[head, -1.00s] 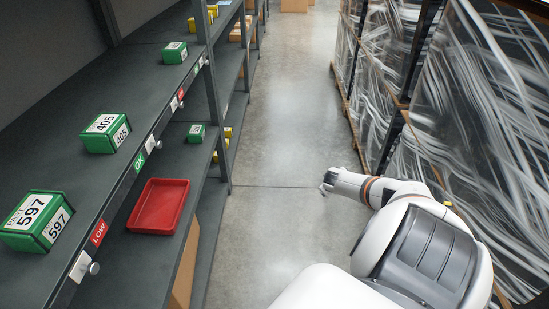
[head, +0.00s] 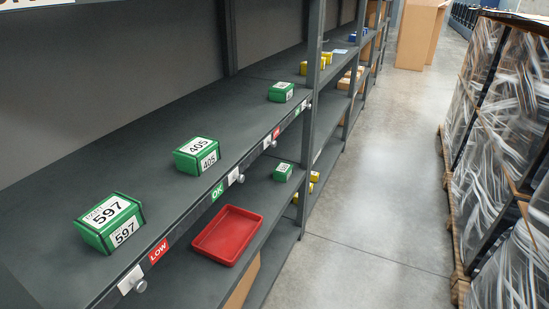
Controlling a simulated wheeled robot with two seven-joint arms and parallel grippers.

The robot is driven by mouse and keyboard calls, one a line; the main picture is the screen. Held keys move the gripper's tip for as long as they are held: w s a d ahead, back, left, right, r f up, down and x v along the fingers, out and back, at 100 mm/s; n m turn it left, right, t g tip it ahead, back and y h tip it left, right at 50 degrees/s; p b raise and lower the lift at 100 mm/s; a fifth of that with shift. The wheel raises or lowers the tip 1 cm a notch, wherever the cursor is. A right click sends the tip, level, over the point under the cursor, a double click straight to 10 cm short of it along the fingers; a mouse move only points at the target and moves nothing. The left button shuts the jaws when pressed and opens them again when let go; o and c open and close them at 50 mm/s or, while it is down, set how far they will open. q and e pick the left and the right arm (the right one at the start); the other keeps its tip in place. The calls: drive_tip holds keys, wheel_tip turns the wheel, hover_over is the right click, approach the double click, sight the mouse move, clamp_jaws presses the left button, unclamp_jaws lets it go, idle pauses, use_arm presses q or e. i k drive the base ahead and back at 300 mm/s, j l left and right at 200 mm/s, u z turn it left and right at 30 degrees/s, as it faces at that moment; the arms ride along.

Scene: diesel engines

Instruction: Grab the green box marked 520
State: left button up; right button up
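Several green boxes with white labels are on the grey shelves to the left. The nearest box (head: 93,238) reads 597 and the one behind it (head: 183,162) reads 405, both on the upper shelf. A third green box (head: 281,92) stands farther along that shelf, and a small green box (head: 282,172) is on the lower shelf. The labels on these two are too small to read, so I cannot tell which box is marked 520. Neither of my grippers is in view.
A red tray (head: 228,235), empty, lies on the lower shelf. Yellow boxes (head: 313,66) stand farther along. Wrapped pallets (head: 505,120) line the right side. The concrete aisle floor (head: 370,215) is clear, with a cardboard box (head: 420,35) at the far end.

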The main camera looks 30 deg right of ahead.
sight(283, 173)
drive_tip(key=i+l, duration=0.1)
drive_tip(key=l, duration=0.65)
drive_tip(key=i+l+u, duration=0.1)
drive_tip(key=l, duration=1.35)
drive_tip(key=i+u, duration=0.05)
